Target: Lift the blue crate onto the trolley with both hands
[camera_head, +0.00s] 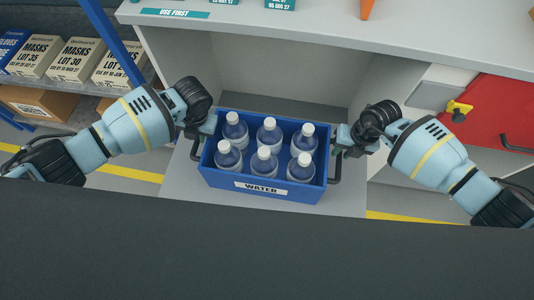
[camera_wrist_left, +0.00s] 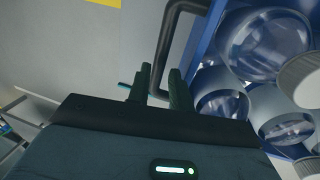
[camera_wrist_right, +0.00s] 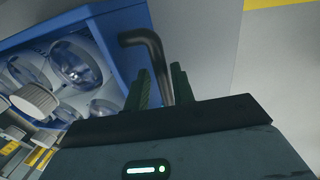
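The blue crate (camera_head: 220,174), labelled WATER, holds several capped bottles and is upright at the centre of the head view. It has a black bar handle at each end. My left gripper (camera_wrist_left: 158,88) is at the left handle (camera_wrist_left: 180,30), with the bar between its closely spaced fingers. My right gripper (camera_wrist_right: 161,88) is at the right handle (camera_wrist_right: 142,40), with the bar likewise between its fingers. The crate's underside is hidden. I cannot identify a trolley for certain.
The crate is in front of a grey recess (camera_head: 265,75) below a pale counter (camera_head: 330,28). A shelf with boxes of masks (camera_head: 78,60) is at left, behind a blue post (camera_head: 112,42). A red panel (camera_head: 500,110) is at right. A dark surface (camera_head: 265,255) fills the foreground.

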